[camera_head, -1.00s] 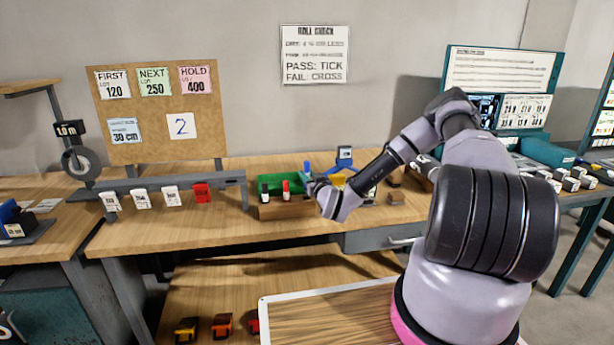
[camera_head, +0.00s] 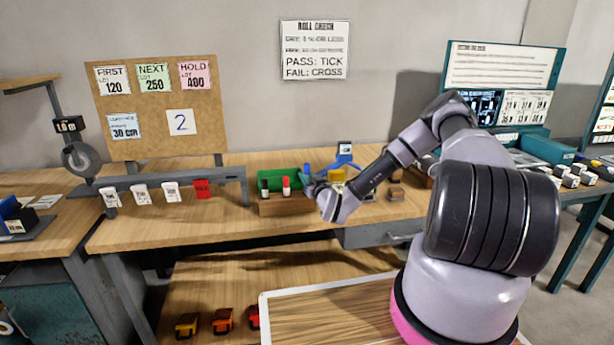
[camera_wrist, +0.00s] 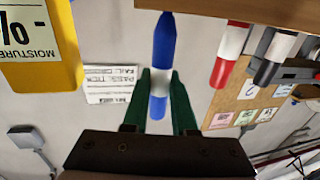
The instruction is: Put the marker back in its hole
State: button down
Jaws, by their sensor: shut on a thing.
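My gripper (camera_wrist: 160,90) is shut on the blue marker (camera_wrist: 162,42), with its green fingers around the white body. In the wrist view, which is upside down, the marker's long blue end meets the edge of the wooden block (camera_wrist: 235,12). I cannot tell whether it is inside a hole. In the head view my gripper (camera_head: 314,184) is at the right end of the wooden block (camera_head: 285,207), and a bit of blue shows above it. A red marker (camera_head: 286,186) and a black marker (camera_head: 265,189) stand upright in the block.
A green bin (camera_head: 291,176) stands behind the block. A yellow device (camera_wrist: 42,55) labelled moisture is close beside my gripper. A rail with hanging tags (camera_head: 171,191) is to the left. The bench front (camera_head: 225,228) is clear.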

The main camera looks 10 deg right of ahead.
jog(key=shift+f, duration=2.1)
jog(key=c, duration=0.6)
grip_release()
jog(key=s, duration=0.3)
jog(key=s+d, duration=0.1)
jog(key=s, duration=0.3)
jog(key=s+d, duration=0.1)
jog(key=s, duration=0.2)
jog(key=shift+s, duration=0.3)
